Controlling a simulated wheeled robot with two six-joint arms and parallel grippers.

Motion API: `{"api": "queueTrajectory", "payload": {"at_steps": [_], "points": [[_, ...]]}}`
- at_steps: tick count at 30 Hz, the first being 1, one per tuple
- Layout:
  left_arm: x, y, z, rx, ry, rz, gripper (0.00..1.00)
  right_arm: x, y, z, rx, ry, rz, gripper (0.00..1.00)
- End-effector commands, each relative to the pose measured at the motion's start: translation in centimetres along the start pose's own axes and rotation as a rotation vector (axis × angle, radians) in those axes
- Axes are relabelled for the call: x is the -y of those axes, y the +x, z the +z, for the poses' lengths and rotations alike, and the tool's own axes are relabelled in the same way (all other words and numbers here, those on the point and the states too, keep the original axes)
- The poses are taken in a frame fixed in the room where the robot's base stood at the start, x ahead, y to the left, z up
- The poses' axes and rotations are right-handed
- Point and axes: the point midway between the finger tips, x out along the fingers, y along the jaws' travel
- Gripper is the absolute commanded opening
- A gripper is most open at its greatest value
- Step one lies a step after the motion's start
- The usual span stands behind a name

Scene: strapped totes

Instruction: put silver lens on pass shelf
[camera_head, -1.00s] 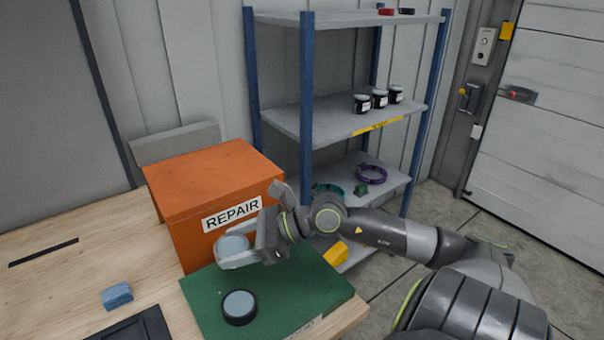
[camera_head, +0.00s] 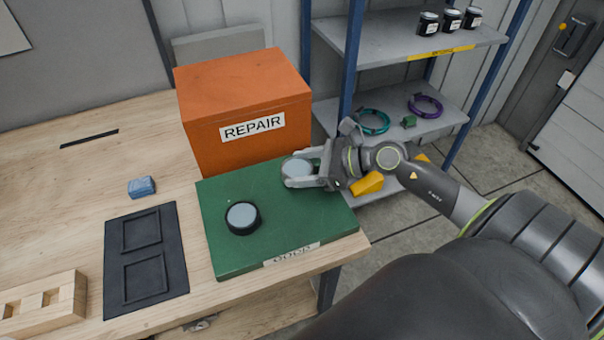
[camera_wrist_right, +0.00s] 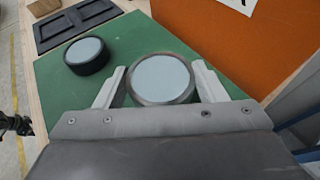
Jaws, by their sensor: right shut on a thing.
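My right gripper (camera_head: 305,172) is shut on a round lens with a pale face and silver-grey rim, the silver lens (camera_head: 297,167). In the right wrist view the silver lens (camera_wrist_right: 161,79) sits between the two fingers, over the green mat. I cannot tell its exact height above the mat. The pass shelf is probably among the shelves of the blue-post rack; its middle shelf (camera_head: 372,48) has a yellow label too small to read. A small grey part (camera_head: 200,323) below the table edge may be my left gripper; its fingers are not clear.
A black-rimmed lens (camera_head: 242,217) rests on the green mat (camera_head: 285,225). An orange REPAIR box (camera_head: 240,95) stands behind it. Several dark jars (camera_head: 450,20) stand on the middle shelf. Rings and a green block (camera_head: 409,122) lie on the lower shelf. A black tray (camera_head: 146,260) lies left.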

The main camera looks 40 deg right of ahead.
Motion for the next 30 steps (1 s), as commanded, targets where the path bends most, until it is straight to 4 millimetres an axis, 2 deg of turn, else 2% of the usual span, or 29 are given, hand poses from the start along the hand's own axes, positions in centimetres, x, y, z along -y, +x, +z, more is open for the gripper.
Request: {"api": "queueTrajectory", "payload": {"at_steps": [3,6,17,18,22,30], "points": [[-0.7,-0.1,0.0,0.001,-0.004,0.008,0.86,0.0,0.7,-1.6,0.002,0.006,-0.001,0.35],[-1.3,-0.1,0.1,0.001,-0.007,0.016,0.86,0.0,1.0,-2.4,0.002,0.002,0.000,0.35],[-1.3,0.3,0.3,0.003,-0.007,0.015,0.86,0.0,1.2,-2.8,0.001,0.000,0.000,0.35],[-1.2,0.2,0.3,0.003,-0.007,0.015,0.86,0.0,1.1,-2.8,0.000,0.000,0.000,0.68],[-1.0,0.1,0.3,0.003,-0.006,0.012,0.86,0.0,1.1,-2.7,0.000,0.000,0.000,0.85],[-0.8,0.1,0.3,0.003,-0.005,0.009,0.86,0.0,1.1,-2.7,0.000,0.000,0.000,0.86]]}}
